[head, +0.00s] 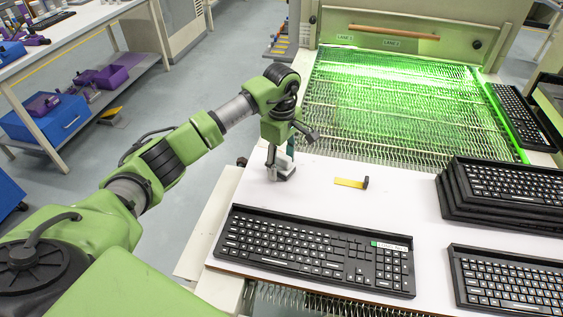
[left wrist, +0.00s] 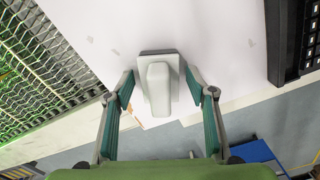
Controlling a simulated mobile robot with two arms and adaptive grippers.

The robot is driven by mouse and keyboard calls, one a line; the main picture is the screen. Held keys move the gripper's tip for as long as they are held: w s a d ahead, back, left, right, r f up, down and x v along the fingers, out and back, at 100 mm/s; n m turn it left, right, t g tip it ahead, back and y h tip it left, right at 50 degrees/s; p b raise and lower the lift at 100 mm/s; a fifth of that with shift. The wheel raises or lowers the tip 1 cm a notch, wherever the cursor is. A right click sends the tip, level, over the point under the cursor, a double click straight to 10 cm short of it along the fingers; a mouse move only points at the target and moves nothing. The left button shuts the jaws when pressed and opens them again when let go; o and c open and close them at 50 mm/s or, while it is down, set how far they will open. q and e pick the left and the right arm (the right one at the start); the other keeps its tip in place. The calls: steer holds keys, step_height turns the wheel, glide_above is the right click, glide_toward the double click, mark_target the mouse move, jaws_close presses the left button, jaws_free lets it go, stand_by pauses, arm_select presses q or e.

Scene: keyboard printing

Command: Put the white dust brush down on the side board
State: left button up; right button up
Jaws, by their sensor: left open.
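The white dust brush (left wrist: 157,88) stands on the white side board (left wrist: 215,40), its pale handle toward my gripper and its dark base (left wrist: 160,53) toward the board. In the head view the brush (head: 288,169) is near the board's left edge, partly hidden by my gripper. My left gripper (head: 279,160) is open, its green-padded fingers one on each side of the handle. In the left wrist view there is a gap between the handle and each finger of the gripper (left wrist: 158,82). My right gripper is in neither view.
A yellow tool with a dark end (head: 350,183) lies right of the brush. A black keyboard (head: 310,250) lies in front, and stacked keyboards (head: 505,190) stand at the right. A green-lit mesh conveyor (head: 400,105) runs behind. The board between brush and stack is mostly clear.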

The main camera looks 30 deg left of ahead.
mark_target(282, 155)
arm_select(q)
steer(key=shift+r, duration=0.65)
step_height(282, 155, up, 10)
steer(key=shift+r+b, duration=0.25)
steer(key=shift+b, duration=0.65)
steer(key=shift+r, duration=0.3)
